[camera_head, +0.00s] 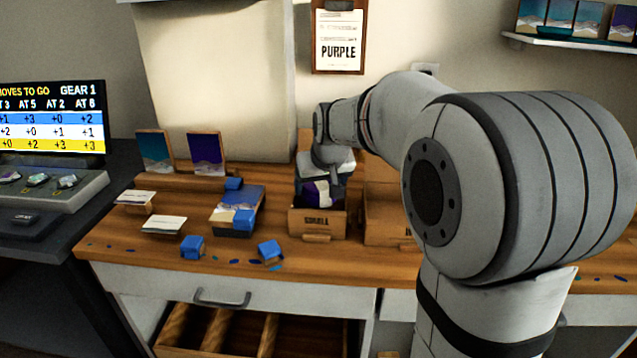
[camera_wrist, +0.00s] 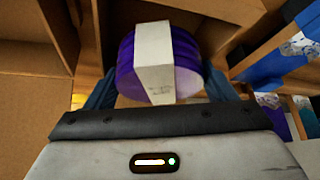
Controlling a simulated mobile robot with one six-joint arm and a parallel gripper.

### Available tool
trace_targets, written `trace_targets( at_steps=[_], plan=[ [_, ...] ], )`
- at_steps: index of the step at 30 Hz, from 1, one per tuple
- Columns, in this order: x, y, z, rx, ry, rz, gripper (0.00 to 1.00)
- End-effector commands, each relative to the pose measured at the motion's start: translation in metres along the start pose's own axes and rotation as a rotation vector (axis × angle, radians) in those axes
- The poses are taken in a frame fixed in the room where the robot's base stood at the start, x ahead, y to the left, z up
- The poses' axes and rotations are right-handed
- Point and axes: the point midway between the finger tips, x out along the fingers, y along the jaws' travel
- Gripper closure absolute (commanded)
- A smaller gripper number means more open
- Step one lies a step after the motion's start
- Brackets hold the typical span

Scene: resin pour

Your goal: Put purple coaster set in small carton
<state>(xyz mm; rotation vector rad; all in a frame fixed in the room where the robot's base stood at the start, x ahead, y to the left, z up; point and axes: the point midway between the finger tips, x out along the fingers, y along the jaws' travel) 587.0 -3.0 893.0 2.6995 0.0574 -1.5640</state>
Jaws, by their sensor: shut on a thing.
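The purple coaster set (camera_wrist: 187,70) is a round purple stack with a white paper band around it. My gripper (camera_wrist: 165,85) is shut on it, with a blue finger on each side in the wrist view. In the head view the purple set (camera_head: 308,192) shows beneath my gripper (camera_head: 318,182), at the opening of the small carton (camera_head: 317,222), a brown box marked "SMALL". The set's lower part is hidden behind the carton's front wall, so I cannot tell whether it touches the bottom.
A larger carton (camera_head: 384,228) stands just right, partly hidden by my arm. A drawer (camera_head: 262,335) below is open. A clipboard (camera_head: 338,40) reads "PURPLE".

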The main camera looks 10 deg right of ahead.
Motion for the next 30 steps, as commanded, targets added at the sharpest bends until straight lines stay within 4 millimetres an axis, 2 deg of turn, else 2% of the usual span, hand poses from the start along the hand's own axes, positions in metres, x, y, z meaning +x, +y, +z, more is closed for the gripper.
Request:
trace_targets(
  at_steps=[4, 5, 12, 18, 22, 26, 30],
  plan=[
    [0.002, 0.0, 0.001, 0.0, 0.002, 0.0, 0.53],
    [0.002, 0.0, 0.001, 0.0, 0.0, 0.0, 0.22],
    [0.002, -0.001, 0.001, -0.001, 0.0, -0.001, 0.02],
    [0.001, -0.001, 0.0, -0.001, 0.0, -0.001, 0.01],
    [-0.008, -0.001, -0.005, -0.001, 0.001, -0.001, 0.01],
    [-0.03, -0.001, -0.007, -0.001, 0.004, -0.001, 0.01],
    [-0.063, -0.001, -0.007, -0.001, 0.005, 0.0, 0.01]
  ],
)
